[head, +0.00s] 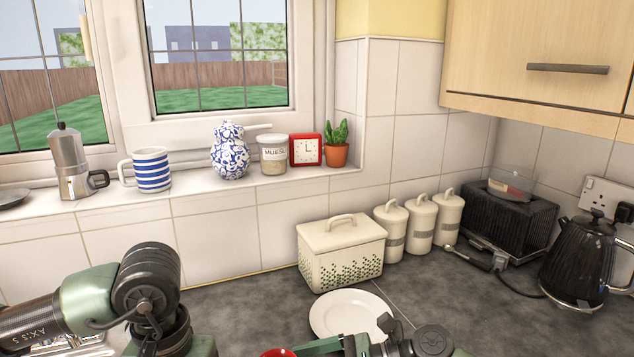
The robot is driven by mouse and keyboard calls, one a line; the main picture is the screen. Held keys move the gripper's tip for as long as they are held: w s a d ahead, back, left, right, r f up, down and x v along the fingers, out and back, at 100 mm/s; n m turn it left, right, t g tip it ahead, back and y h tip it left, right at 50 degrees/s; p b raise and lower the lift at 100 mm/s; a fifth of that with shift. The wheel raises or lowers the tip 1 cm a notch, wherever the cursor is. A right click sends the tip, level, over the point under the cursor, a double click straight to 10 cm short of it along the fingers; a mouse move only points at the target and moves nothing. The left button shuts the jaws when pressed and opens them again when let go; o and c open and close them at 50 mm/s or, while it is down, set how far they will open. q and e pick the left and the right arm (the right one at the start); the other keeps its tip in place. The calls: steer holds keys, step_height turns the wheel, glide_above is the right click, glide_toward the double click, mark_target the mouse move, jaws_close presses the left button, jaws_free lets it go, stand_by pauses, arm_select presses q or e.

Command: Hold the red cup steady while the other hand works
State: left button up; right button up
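The red cup (277,353) shows only as a small red curved edge at the bottom of the head view. Most of it is cut off by the frame. A green part of my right gripper (315,347) reaches in from the right, beside the red edge. Its fingertips are not clearly visible, so I cannot tell whether it touches or grips the cup. My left arm shows at the lower left, with its gripper out of view below the frame.
A white plate (350,312) lies on the dark worktop just behind my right gripper. A cream bread bin (341,262), several canisters (420,222), a black toaster (497,219) and a black kettle (577,262) stand along the wall. Small items line the windowsill (205,197).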

arm_select(q)
steer(key=shift+r+p, duration=0.5)
steer(key=shift+p, duration=0.25)
arm_select(e)
steer(key=shift+x, duration=1.2)
arm_select(q)
steer(key=shift+r, duration=0.15)
arm_select(e)
steer(key=shift+s+a+f, duration=0.1)
steer(key=shift+a, duration=0.55)
steer(key=shift+a+f, duration=0.15)
steer(key=shift+a, duration=0.05)
steer(key=c, duration=1.3)
steer(key=o, duration=1.2)
steer(key=shift+c, duration=0.2)
steer(key=c, duration=1.2)
